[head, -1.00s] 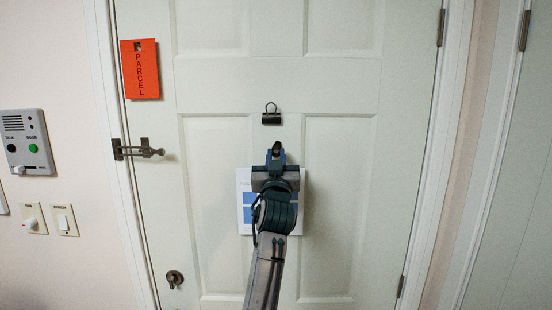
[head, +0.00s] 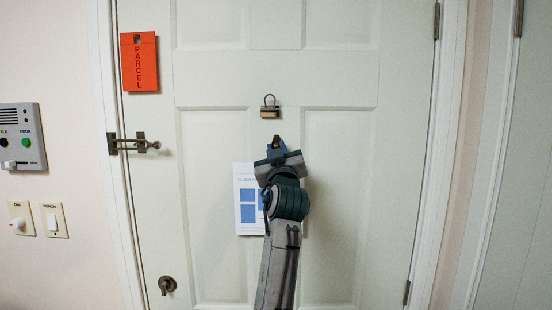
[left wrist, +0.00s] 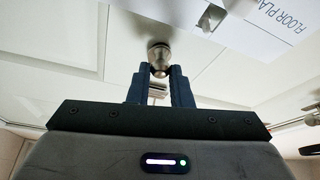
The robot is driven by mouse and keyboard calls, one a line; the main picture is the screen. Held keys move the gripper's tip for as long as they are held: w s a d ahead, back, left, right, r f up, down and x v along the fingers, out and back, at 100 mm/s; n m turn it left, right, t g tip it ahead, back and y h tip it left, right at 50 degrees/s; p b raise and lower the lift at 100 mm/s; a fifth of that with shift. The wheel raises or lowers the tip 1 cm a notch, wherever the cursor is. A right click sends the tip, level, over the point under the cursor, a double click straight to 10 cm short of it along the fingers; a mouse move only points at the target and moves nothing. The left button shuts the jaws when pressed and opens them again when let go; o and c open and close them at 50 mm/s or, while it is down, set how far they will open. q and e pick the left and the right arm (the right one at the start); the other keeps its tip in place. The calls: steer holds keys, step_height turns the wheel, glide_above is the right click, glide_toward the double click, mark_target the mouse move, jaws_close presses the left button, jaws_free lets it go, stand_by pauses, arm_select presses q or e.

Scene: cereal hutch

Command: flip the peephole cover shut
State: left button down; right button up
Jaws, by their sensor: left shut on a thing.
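My left gripper (head: 277,146) comes up from below in front of the door. Its bar is tilted, right end higher. In the left wrist view, the fingertips (left wrist: 160,72) are shut on a small round metal piece, the peephole cover (left wrist: 159,53), standing out from the door. In the head view the fingers mostly hide it, so I cannot tell whether it lies over the peephole. My right gripper is not in view.
A clip with a wire loop (head: 270,110) is on the door just above. A floor plan sheet (head: 246,205) hangs below, partly behind my gripper. An orange PARCEL tag (head: 139,62), a door latch (head: 133,144) and an intercom (head: 22,138) are at the left.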

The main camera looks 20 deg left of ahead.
arm_select(q)
steer(key=shift+w+f, duration=0.1)
steer(key=shift+f, duration=0.05)
steer(key=c, duration=1.6)
jaws_free()
steer(key=o, duration=0.3)
steer(key=shift+w, duration=0.15)
steer(key=b+v, duration=1)
steer(key=b, duration=0.3)
steer(key=shift+f, duration=0.35)
steer(key=shift+d, duration=0.15)
